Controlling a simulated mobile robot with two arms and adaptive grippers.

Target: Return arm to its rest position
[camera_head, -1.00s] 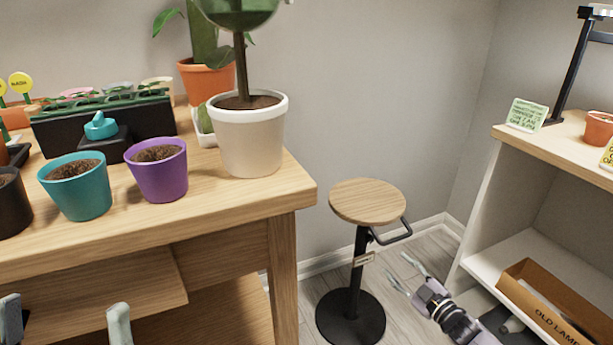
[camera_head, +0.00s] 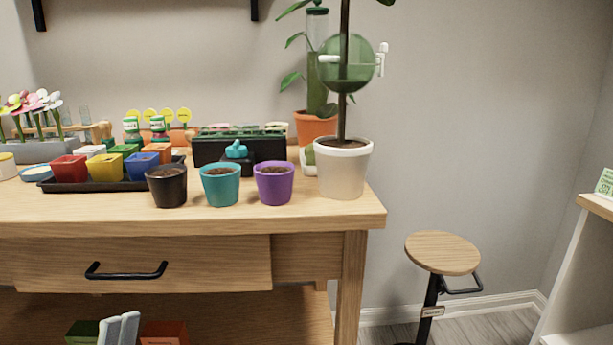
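Only the pale grey fingertips of my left gripper (camera_head: 119,329) show, at the bottom edge, in front of the lower part of the wooden bench (camera_head: 300,225). The two fingers lie close together and partly overlap from this angle, so the gap between them cannot be judged. Nothing is seen between them. The rest of the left arm is below the picture. My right gripper is out of view.
Black (camera_head: 167,188), teal (camera_head: 221,186) and purple (camera_head: 273,185) pots stand near the bench's front edge. A white pot (camera_head: 343,170) holds a tall plant at the right corner. A drawer handle (camera_head: 126,271) sticks out below. A stool (camera_head: 442,253) stands right of the bench.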

